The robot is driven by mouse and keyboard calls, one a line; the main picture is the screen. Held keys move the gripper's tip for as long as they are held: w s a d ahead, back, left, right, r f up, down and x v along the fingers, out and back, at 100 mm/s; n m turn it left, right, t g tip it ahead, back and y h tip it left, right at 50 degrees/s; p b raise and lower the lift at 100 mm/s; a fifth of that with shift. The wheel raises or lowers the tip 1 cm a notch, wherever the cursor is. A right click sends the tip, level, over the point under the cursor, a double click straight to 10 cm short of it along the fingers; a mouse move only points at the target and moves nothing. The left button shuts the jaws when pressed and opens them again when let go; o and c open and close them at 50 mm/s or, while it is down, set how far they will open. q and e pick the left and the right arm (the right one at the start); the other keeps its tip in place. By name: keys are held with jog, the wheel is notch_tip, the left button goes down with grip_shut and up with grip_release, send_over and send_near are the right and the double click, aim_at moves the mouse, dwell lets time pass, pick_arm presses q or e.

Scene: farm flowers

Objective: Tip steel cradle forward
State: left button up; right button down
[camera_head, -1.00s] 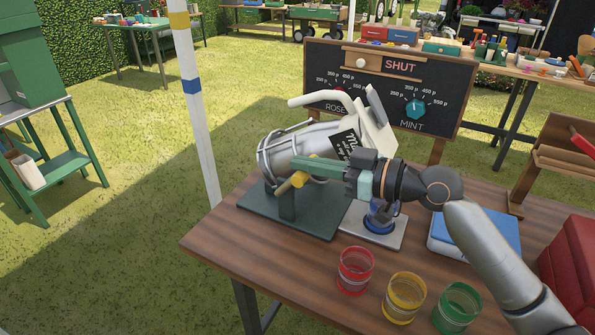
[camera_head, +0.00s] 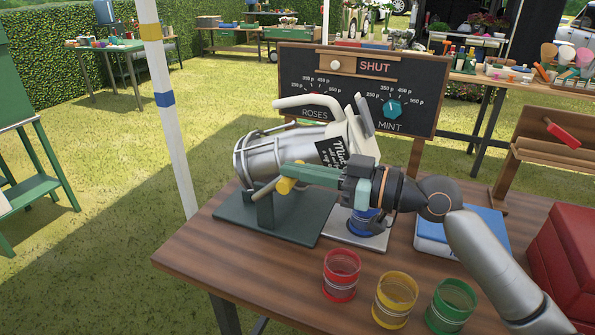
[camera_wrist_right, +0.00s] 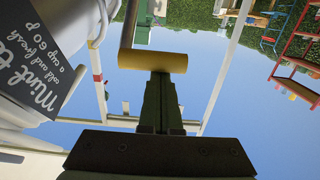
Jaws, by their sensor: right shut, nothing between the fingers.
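The steel cradle (camera_head: 243,163) is a wire frame on a dark green base plate (camera_head: 285,222). It holds a silvery jug with a black mint label (camera_head: 329,152), which lies tilted with its spout end up to the right. A yellow handle (camera_head: 287,186) sticks out at the cradle's near side. My right gripper (camera_head: 285,172) is shut with its green fingertips at the yellow handle. In the right wrist view the fingertips (camera_wrist_right: 162,80) reach the yellow handle (camera_wrist_right: 152,61) and look in contact, with nothing between them. My left gripper is not in view.
A blue cup (camera_head: 361,223) stands on a pale plate below the jug's spout end. Red (camera_head: 341,276), yellow (camera_head: 394,300) and green (camera_head: 450,306) cups line the front. A chalkboard (camera_head: 355,90) stands behind. A red box (camera_head: 568,260) is at right.

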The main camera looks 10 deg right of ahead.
jog(key=shift+f, duration=0.5)
jog(key=r+p, duration=0.1)
jog(key=w+a+r+p, duration=0.1)
jog(key=r, duration=0.1)
jog(key=r+p, duration=0.1)
jog(key=p, duration=0.1)
jog(key=shift+w+a+r, duration=0.15)
jog(key=shift+a+r, duration=0.05)
jog(key=shift+a, duration=0.15)
jog(key=shift+s+d+f+b, duration=0.3)
jog(key=shift+d+f+b, duration=0.15)
jog(key=shift+d+f, duration=0.1)
pick_arm(q)
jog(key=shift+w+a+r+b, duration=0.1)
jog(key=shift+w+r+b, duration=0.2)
jog(key=shift+b, duration=0.9)
pick_arm(e)
jog(key=v, duration=0.8)
jog(key=shift+s+d, duration=0.15)
jog(key=shift+s, duration=0.1)
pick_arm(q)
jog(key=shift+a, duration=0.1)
pick_arm(e)
jog(key=shift+s, duration=0.1)
